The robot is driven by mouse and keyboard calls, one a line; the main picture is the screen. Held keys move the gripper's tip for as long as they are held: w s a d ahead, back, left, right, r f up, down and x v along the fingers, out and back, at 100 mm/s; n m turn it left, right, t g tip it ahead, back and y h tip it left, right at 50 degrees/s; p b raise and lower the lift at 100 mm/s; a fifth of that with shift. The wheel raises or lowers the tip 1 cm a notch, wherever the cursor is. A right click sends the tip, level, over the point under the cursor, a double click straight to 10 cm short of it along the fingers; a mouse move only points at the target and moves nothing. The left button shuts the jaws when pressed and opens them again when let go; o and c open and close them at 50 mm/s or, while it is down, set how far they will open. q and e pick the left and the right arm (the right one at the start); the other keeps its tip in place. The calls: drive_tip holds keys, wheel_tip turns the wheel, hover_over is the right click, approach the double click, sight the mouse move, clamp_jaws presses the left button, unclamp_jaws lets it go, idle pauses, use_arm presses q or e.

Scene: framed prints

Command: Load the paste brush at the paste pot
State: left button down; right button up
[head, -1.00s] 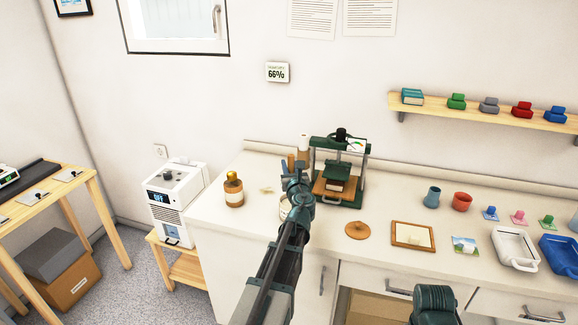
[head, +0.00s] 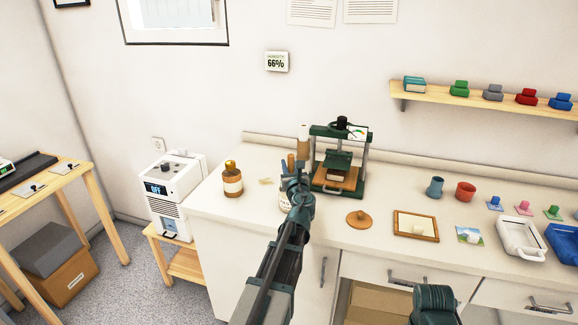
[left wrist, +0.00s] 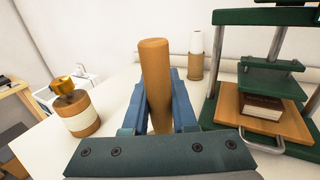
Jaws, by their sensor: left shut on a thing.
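My left gripper (head: 293,181) is shut on the brown cylindrical handle of the paste brush (head: 291,163), which stands upright. In the left wrist view the handle (left wrist: 155,78) rises between the two blue fingers; the bristle end is hidden below them. A pale pot, likely the paste pot (head: 284,207), shows partly behind and beneath my left gripper. I cannot tell whether the brush is inside it. A round wooden lid with a knob (head: 358,218) lies on the counter to the right.
A dark green press (head: 360,160) stands just right of my left gripper. A brown bottle with a gold cap (head: 232,182) is to the left, and a white-topped spool (left wrist: 196,50) is behind. Frame, cups and trays fill the right counter. A drawer (head: 375,300) is open below.

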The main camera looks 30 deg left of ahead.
use_arm(q)
drive_tip(key=shift+f+b, duration=0.55)
idle(1.6)
drive_tip(key=shift+r, duration=0.15)
wheel_tip(320, 180, up, 7)
drive_tip(key=p, duration=0.7)
idle(0.5)
wheel_tip(320, 180, up, 4)
drive_tip(key=p, duration=0.4)
